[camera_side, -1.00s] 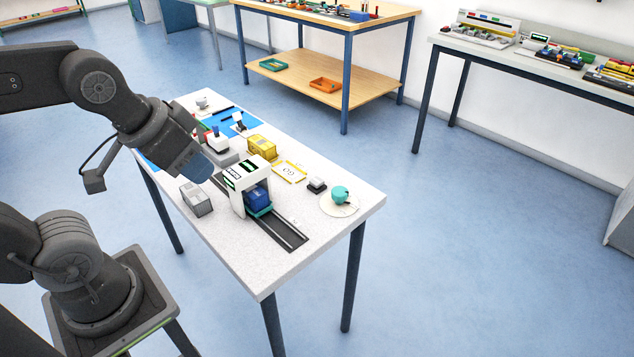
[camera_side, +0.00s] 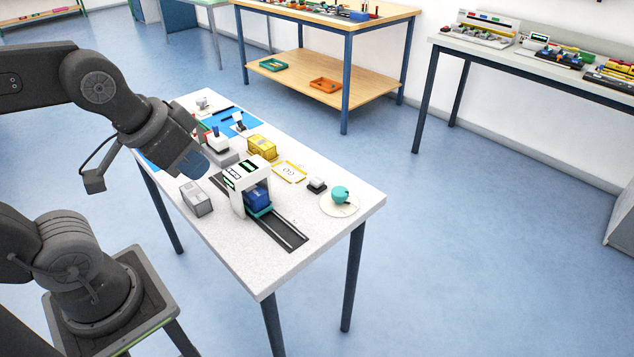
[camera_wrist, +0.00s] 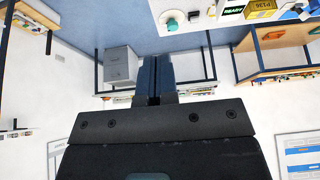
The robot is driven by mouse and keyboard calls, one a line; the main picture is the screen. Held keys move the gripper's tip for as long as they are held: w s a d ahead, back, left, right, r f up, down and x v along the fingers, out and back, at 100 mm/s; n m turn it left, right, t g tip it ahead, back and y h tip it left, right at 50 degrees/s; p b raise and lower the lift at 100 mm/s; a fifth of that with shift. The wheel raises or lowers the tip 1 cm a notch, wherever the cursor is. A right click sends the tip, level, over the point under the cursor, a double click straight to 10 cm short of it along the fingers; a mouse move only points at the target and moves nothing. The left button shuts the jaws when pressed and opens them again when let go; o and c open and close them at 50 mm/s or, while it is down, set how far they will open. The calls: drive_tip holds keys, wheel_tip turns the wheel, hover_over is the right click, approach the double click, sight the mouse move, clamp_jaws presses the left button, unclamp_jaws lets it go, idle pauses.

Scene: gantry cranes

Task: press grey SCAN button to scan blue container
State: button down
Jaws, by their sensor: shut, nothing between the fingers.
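The blue container (camera_side: 258,197) sits under the white scanner arch (camera_side: 237,200), on a teal carrier over the dark track. A small pale block with a dark grey top (camera_side: 317,185) stands right of the arch, and shows in the wrist view (camera_wrist: 193,16). It may be the SCAN button, but I cannot read a label on it. My gripper (camera_side: 197,165) is above the table, left of and apart from the arch. In the wrist view its two dark fingers (camera_wrist: 156,76) are together and empty.
A yellow container (camera_side: 262,147) stands behind the arch, beside a yellow-framed pad (camera_side: 289,171). A grey box (camera_side: 196,198) is left of the arch. A teal knob (camera_side: 340,194) sits on a pale disc at the right corner.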

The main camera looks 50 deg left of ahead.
idle(0.5)
drive_tip(key=w+d+r+n+h, duration=0.1)
drive_tip(key=w+d+n+h, duration=0.3)
drive_tip(key=w, duration=0.8)
drive_tip(key=n+t, duration=0.3)
drive_tip(key=n, duration=1.5)
hover_over(317, 182)
wheel_tip(317, 182, down, 17)
drive_tip(key=shift+a+f, duration=0.15)
drive_tip(key=shift+f, duration=0.05)
drive_tip(key=shift+f, duration=4.4)
drive_tip(key=shift+f, duration=0.1)
